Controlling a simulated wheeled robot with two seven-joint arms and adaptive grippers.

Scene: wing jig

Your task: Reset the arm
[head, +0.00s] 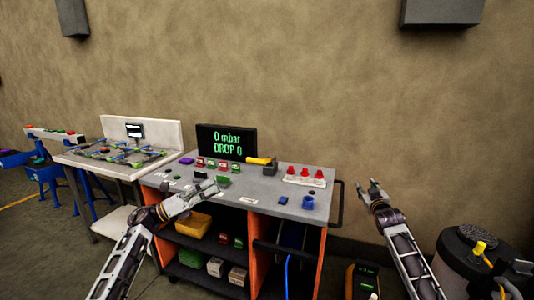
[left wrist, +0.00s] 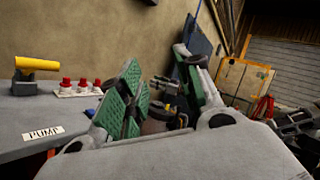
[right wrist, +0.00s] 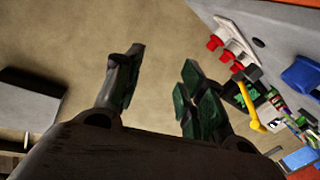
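My left gripper (head: 212,188) is over the front part of the grey cart top in the head view. Its green-padded fingers show apart with nothing between them in the left wrist view (left wrist: 165,100). My right gripper (head: 374,187) is raised to the right of the cart, in front of the bare wall. Its fingers are apart and empty in the right wrist view (right wrist: 160,85). Neither gripper visibly touches anything.
The grey cart (head: 265,205) carries a display (head: 226,142) reading "0 mbar DROP 0", a yellow-handled lever (head: 258,160), red knobs (head: 304,172) and a blue part (head: 308,203). A white-backed jig table (head: 165,133) stands left. A dark drum (head: 470,250) stands right.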

